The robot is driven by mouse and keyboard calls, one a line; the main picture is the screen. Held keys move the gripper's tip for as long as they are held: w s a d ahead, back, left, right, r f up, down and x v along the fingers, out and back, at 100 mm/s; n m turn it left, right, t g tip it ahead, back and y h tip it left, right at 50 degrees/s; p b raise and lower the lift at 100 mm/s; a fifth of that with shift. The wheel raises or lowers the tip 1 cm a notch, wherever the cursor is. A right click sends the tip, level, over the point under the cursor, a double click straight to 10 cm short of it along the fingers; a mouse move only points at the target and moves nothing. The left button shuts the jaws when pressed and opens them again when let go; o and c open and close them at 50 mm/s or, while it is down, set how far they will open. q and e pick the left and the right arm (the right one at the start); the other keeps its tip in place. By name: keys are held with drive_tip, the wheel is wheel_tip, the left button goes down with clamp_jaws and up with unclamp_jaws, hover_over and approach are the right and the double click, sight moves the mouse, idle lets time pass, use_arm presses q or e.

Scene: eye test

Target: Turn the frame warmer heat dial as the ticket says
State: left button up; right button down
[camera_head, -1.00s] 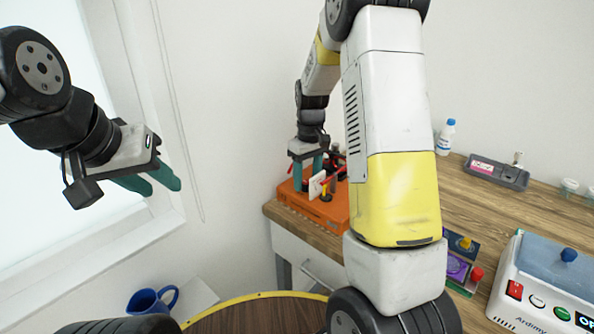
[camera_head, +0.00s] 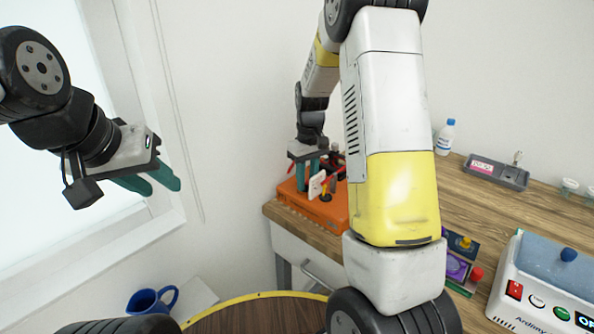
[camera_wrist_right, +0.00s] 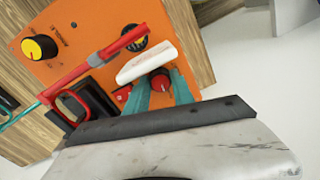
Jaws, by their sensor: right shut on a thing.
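An orange box (camera_head: 318,209) with dials stands at the left end of the wooden counter. My right gripper (camera_head: 308,181) points down over it. In the right wrist view its teal fingers (camera_wrist_right: 160,92) are shut on a small dark dial with a red top (camera_wrist_right: 160,82), partly hidden between them. A white flat piece (camera_wrist_right: 147,63) lies just beyond the fingertips; I cannot read anything on it. A yellow-topped dial (camera_wrist_right: 39,47) sits at the box's other end. My left gripper (camera_head: 150,183) is open and empty in front of the window, far from the box.
A red-handled tool (camera_wrist_right: 108,55) lies across the box beside the right fingers. Right of my arm stand a white device with a blue lid (camera_head: 545,268), a grey tray (camera_head: 497,172) and a bottle (camera_head: 446,137). A blue mug (camera_head: 150,301) is at the lower left.

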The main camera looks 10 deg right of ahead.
sight(308, 183)
drive_tip(key=m, duration=0.5)
drive_tip(key=shift+m, duration=0.3)
drive_tip(key=m, duration=0.4)
drive_tip(key=shift+m, duration=0.4)
drive_tip(key=shift+r, duration=0.1)
drive_tip(key=c, duration=1.1)
unclamp_jaws()
drive_tip(key=shift+s+r, duration=0.1)
drive_tip(key=shift+r, duration=3.75)
drive_tip(key=shift+r, duration=0.1)
